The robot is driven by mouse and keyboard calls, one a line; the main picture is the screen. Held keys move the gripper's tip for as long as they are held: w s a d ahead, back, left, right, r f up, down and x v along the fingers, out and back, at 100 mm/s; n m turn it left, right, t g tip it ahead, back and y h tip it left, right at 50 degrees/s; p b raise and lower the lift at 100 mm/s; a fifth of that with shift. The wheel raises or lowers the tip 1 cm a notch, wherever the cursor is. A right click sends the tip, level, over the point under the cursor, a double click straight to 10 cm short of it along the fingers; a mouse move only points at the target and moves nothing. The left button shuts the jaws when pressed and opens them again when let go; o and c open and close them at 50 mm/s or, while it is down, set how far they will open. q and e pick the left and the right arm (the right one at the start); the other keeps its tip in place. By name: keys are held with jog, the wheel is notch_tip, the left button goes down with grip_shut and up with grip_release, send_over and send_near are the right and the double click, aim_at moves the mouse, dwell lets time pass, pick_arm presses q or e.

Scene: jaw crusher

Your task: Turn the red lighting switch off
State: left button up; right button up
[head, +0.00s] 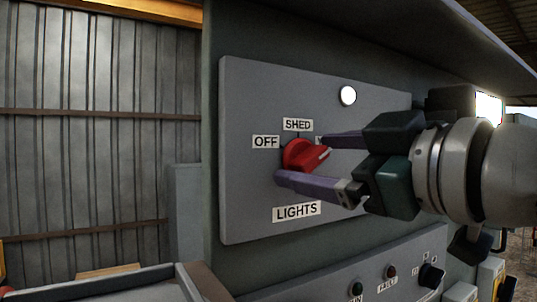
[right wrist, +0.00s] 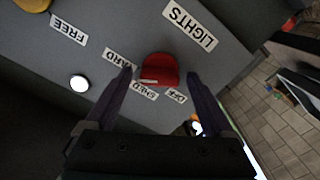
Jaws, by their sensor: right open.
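The red lighting switch (head: 304,155) is a rotary knob on a grey panel (head: 245,205), above the LIGHTS label (head: 297,211). Labels OFF (head: 265,142) and SHED (head: 297,125) stand around it; a third, on the right, is mostly hidden by a finger and reads "ARD" in the right wrist view (right wrist: 119,58). The knob's white mark faces right, away from OFF. My right gripper (head: 300,157) is open, one finger above and one below the knob. The right wrist view shows the red knob (right wrist: 160,69) between the fingertips; contact is unclear. My left gripper is not in view.
A round white lamp (head: 348,96) is above the switch. A lower panel (head: 330,272) carries a FAULT lamp (head: 390,271) and a black knob (head: 431,276). A dark overhang (head: 400,30) juts out above. Open space lies left, before the corrugated wall (head: 100,80).

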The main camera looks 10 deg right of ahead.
jog(key=shift+c, duration=0.3)
jog(key=c, duration=1.3)
